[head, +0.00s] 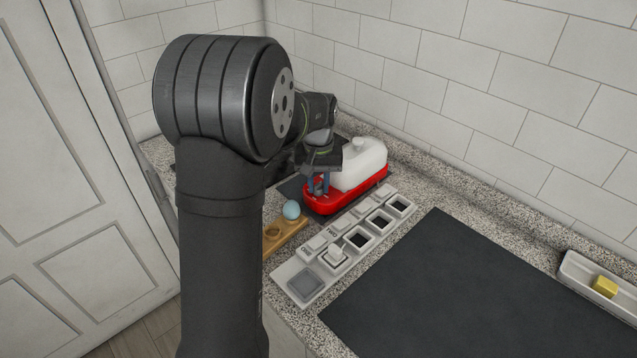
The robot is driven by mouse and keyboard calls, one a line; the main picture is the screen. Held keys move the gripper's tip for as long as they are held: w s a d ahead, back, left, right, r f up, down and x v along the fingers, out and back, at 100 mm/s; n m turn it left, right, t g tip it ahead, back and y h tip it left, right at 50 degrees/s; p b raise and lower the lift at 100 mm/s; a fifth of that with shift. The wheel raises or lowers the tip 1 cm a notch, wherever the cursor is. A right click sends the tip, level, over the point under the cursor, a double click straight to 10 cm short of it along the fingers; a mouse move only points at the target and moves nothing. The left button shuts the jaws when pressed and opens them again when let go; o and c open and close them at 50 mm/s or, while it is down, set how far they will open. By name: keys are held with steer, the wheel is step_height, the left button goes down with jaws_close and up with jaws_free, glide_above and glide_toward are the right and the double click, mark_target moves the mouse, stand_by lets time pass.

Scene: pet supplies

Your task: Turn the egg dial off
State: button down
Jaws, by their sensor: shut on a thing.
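A red base (345,193) with a rounded white cover (363,163) stands on the counter beyond my arm. My gripper (319,187) points down at the near left end of the red base, with blue fingertips. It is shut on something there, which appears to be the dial. The dial is mostly hidden by the fingers, so its setting cannot be read.
A grey panel (307,285) with several square cells and a white switch (336,254) lies in front of the red base. A pale blue egg (291,210) rests on a wooden holder (290,229). A dark mat (450,290) is clear. A white tray (577,269) holds a yellow block (605,286).

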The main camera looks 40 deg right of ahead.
mark_target(318, 184)
steer(key=c, duration=1.2)
jaws_free()
step_height(318, 184, up, 18)
steer(key=shift+f, duration=0.25)
steer(key=shift+f, duration=0.1)
step_height(318, 184, down, 18)
steer(key=shift+r, duration=0.35)
